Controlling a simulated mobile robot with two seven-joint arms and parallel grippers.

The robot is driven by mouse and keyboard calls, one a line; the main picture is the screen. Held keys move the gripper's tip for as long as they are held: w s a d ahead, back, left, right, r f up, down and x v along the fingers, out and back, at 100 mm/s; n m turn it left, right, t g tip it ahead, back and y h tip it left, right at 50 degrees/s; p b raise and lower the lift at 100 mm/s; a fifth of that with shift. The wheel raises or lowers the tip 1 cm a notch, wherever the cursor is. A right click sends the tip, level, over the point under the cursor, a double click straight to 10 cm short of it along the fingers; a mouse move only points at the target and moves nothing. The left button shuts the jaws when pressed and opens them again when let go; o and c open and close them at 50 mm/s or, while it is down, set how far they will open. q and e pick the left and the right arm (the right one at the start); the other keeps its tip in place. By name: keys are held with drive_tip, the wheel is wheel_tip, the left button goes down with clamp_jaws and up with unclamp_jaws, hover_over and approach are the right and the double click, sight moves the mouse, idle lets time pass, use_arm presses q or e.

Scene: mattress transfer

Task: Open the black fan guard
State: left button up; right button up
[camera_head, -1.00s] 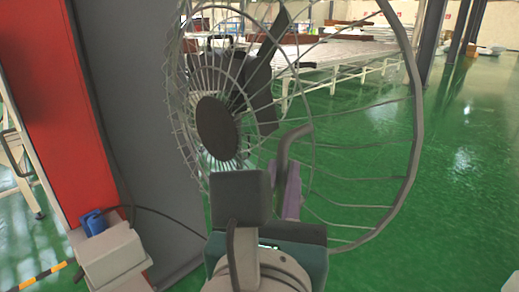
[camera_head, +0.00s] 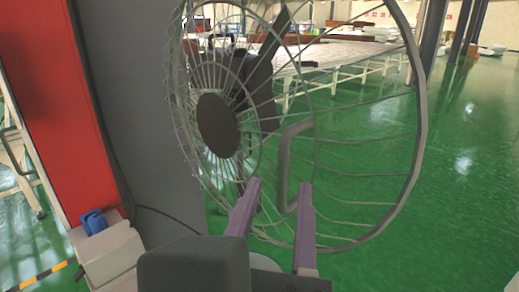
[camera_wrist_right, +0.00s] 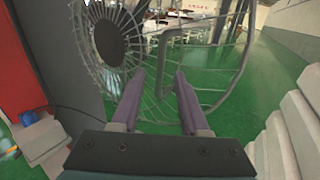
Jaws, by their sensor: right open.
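The black fan guard (camera_head: 421,135) is a round wire cage with a dark central disc (camera_head: 217,125), and it fills the middle of the head view. Its bent grey handle (camera_head: 284,165) stands right of the disc, and it also shows in the right wrist view (camera_wrist_right: 162,68). My right gripper (camera_head: 280,186) is open, with its two purple fingers pointing at the guard. In both views the fingers lie to either side of the handle's lower part. I cannot tell whether they touch it. My left gripper is out of view.
A dark grey panel (camera_head: 135,110) and a red panel (camera_head: 60,120) stand at the left. A pale box with a blue part (camera_head: 94,222) sits low beside them. A long table (camera_head: 345,52) is behind the guard. Green floor at the right is clear.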

drive_tip(key=v, duration=0.5)
drive_tip(key=shift+b, duration=0.35)
drive_tip(key=shift+r, duration=0.1)
